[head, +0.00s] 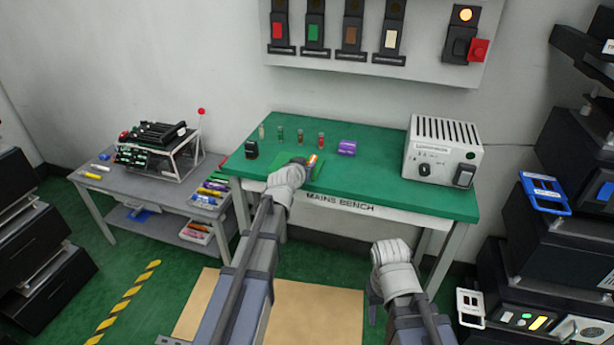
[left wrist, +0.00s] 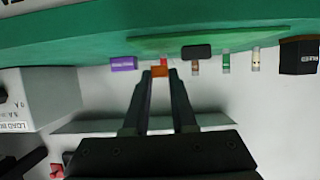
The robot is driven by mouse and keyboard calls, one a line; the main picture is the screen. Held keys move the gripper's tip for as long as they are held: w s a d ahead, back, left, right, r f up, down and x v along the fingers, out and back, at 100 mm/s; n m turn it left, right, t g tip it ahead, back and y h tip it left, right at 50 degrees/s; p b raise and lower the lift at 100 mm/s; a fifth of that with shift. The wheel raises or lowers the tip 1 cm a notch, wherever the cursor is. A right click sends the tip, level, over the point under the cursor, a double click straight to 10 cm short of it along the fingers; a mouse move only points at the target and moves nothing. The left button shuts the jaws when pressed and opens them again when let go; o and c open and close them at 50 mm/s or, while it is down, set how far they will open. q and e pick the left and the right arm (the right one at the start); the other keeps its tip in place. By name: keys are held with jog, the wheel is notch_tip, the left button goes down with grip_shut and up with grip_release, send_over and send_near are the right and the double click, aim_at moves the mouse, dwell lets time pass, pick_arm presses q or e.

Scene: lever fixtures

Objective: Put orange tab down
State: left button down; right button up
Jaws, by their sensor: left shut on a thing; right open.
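The orange tab (head: 313,159) is in the tips of my left gripper (head: 309,163), over the green bench near a raised green mat. In the left wrist view, the orange tab (left wrist: 160,72) sits between the two fingertips of my left gripper (left wrist: 160,76), which are shut on it. A small red piece shows just beyond it; I cannot tell whether they touch or whether the tab rests on anything. My right gripper (head: 374,306) is open and hangs low in front of the bench, its fingers mostly hidden.
The green bench (head: 400,196) holds a purple block (head: 347,148), a black block (head: 252,149), several small upright cylinders (head: 280,133) and a white instrument (head: 440,150) at right. A wall panel (head: 425,55) with several switches is above. A grey side table (head: 110,184) stands left.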

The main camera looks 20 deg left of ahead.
pick_arm(q)
jog(key=shift+f+b, duration=0.6)
jog(key=shift+f, duration=0.5)
pick_arm(e)
jog(key=shift+f, duration=1.1)
pick_arm(q)
jog(key=shift+f, duration=0.1)
pick_arm(e)
jog(key=shift+f, duration=0.1)
pick_arm(q)
jog(key=shift+f, duration=0.15)
jog(key=c, duration=0.7)
grip_release()
jog(key=shift+r, duration=0.2)
jog(key=shift+r, duration=0.15)
jog(key=p+v, duration=0.4)
jog(key=v, duration=0.8)
jog(key=shift+p, duration=0.3)
pick_arm(e)
notch_tip(320, 180, up, 5)
jog(key=shift+f, duration=0.1)
